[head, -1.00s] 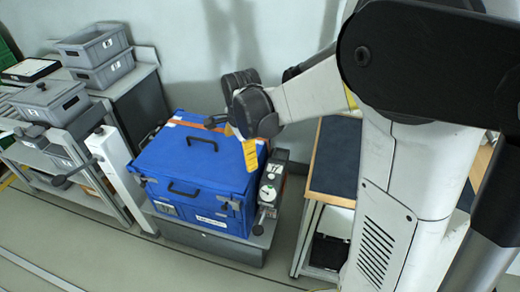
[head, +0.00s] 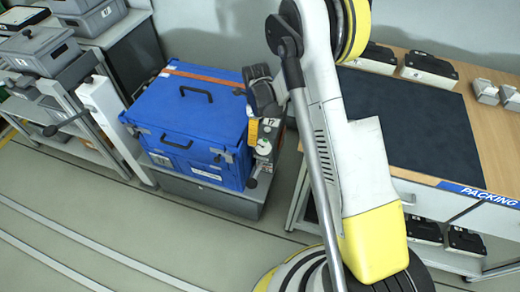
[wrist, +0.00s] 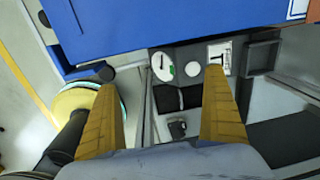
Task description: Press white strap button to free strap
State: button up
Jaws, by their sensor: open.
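A strap unit (head: 268,131) with a "17" label stands at the right side of a blue case (head: 190,112). An orange strap (head: 205,75) runs across the case's lid. In the wrist view the unit's panel has a round dial (wrist: 162,67) with a green mark, a round white button (wrist: 191,68) and a label (wrist: 219,54). My gripper (wrist: 166,82) is open and empty, with its yellow fingers either side of the dial and button in the picture. In the head view my gripper (head: 252,131) is beside the case's right side and partly covers the unit; contact cannot be told.
The case stands on a low grey platform (head: 205,196). A packing bench (head: 455,185) with a dark mat (head: 410,125) is at the right. A white post (head: 103,110) and shelves with grey bins (head: 30,50) are at the left. Floor is clear in front.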

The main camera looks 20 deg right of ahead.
jog(key=shift+f, duration=0.85)
notch_tip(320, 180, up, 10)
jog(key=p, duration=0.5)
jog(key=shift+s+a, duration=0.15)
jog(key=shift+s, duration=0.1)
jog(key=s+r+n+t, duration=0.2)
jog(key=s+r+n, duration=0.35)
jog(key=r, duration=0.45)
jog(key=s+r+n+t, duration=0.1)
jog(key=s+r+n, duration=0.45)
jog(key=r, duration=0.45)
jog(key=s+r+n+t, duration=0.1)
jog(key=s+r+n, duration=0.1)
jog(key=s+n, duration=0.5)
jog(key=s+r+n+t, duration=0.2)
jog(key=s+r+n, duration=0.1)
jog(key=s+n, duration=0.4)
jog(key=shift+s+a+t, duration=0.3)
jog(key=shift+a, duration=0.15)
